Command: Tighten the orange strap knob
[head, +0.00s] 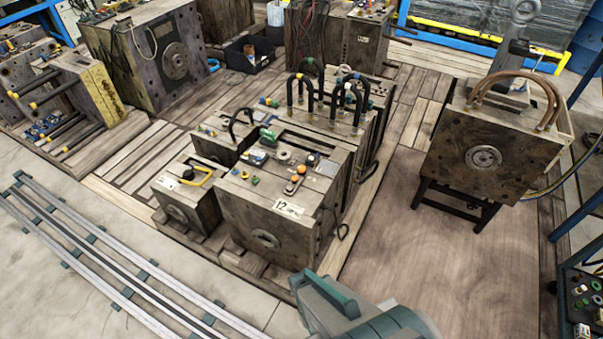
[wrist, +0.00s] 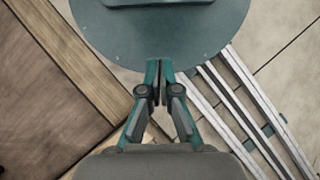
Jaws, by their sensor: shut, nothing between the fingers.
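In the head view, a small orange knob (head: 301,169) sits on top of the front mould block (head: 270,222) labelled 12. An orange-brown strap piece (head: 292,186) lies beside it, too small to make out in detail. In the wrist view, my gripper (wrist: 159,82) is shut and empty, its teal fingertips together. It is over my own round base plate and the floor, apart from the mould blocks. The knob does not show in the wrist view. In the head view only teal parts of my arm show at the bottom edge, and the fingertips cannot be made out.
Black hoses (head: 303,88) stand up from the blocks behind. A mould on a black stand (head: 487,160) is at the right. Rails (head: 105,258) run along the front left. The wooden floor (head: 415,250) right of the blocks is clear.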

